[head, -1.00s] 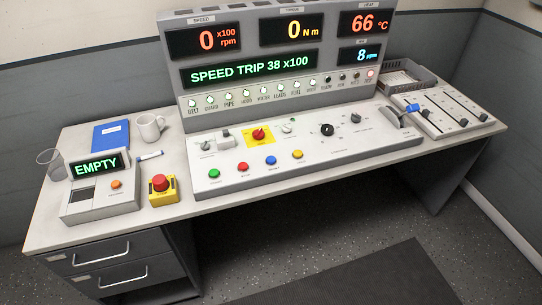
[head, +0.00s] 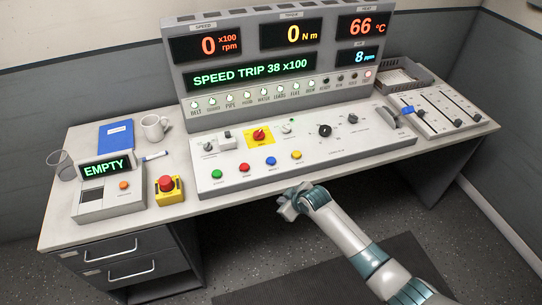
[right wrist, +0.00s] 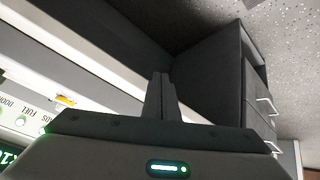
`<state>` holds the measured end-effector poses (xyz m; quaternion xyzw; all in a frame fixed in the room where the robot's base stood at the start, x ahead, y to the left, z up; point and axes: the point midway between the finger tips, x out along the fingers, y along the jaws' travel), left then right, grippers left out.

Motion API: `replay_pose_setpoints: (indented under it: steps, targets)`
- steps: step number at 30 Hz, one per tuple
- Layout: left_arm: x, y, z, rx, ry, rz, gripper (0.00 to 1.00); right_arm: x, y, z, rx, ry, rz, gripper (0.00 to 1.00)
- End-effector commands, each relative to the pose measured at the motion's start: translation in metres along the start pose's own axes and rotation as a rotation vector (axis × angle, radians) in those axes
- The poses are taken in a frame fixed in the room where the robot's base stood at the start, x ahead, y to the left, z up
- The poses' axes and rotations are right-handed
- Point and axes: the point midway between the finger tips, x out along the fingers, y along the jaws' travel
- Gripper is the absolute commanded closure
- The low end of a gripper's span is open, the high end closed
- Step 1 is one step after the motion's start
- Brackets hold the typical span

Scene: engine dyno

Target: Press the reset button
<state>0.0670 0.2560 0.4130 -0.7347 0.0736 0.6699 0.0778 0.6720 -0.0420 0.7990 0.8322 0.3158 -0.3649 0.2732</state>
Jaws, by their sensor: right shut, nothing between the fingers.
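The sloped console carries a row of coloured push buttons along its front: green (head: 216,174), red (head: 244,168), blue (head: 271,161) and yellow (head: 296,155). Their small labels are too blurred to read surely, so I cannot tell for certain which is the reset button. My right gripper (head: 286,204) is in front of the desk's front edge, nearer to me than the blue and yellow buttons and apart from them. Its fingers (right wrist: 160,97) are shut together and empty in the right wrist view. My left gripper is not in view.
The display (head: 250,76) reads "SPEED TRIP 38 x100". A red emergency-stop button (head: 166,183) on a yellow box and a grey box reading EMPTY (head: 108,167) stand at the left, with a mug (head: 155,127) behind. A lever (head: 393,115) and sliders (head: 440,112) are at the right.

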Motion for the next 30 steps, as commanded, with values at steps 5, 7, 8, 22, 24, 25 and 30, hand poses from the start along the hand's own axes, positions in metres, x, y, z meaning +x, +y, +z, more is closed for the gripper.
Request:
replay_pose_setpoints:
  steps: [5, 7, 8, 22, 24, 25, 30]
  targets:
    - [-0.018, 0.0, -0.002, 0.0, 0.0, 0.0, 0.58, -0.051, 0.026, -0.099, -0.162, 0.065, 0.002, 1.0]
    - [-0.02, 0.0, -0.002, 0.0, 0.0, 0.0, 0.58, -0.064, 0.04, -0.13, -0.231, 0.081, 0.01, 1.0]
    - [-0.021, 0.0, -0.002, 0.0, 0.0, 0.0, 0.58, -0.066, 0.048, -0.14, -0.257, 0.084, 0.017, 1.0]
    - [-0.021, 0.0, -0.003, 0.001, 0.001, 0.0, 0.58, -0.073, 0.113, -0.194, -0.397, 0.091, 0.086, 1.0]
    - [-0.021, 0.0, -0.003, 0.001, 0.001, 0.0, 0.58, -0.073, 0.113, -0.194, -0.397, 0.092, 0.086, 1.0]
    - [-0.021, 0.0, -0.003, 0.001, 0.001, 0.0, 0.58, -0.073, 0.113, -0.194, -0.397, 0.092, 0.086, 1.0]
    - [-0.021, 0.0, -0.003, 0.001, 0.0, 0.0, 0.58, -0.073, 0.113, -0.193, -0.396, 0.092, 0.086, 1.0]
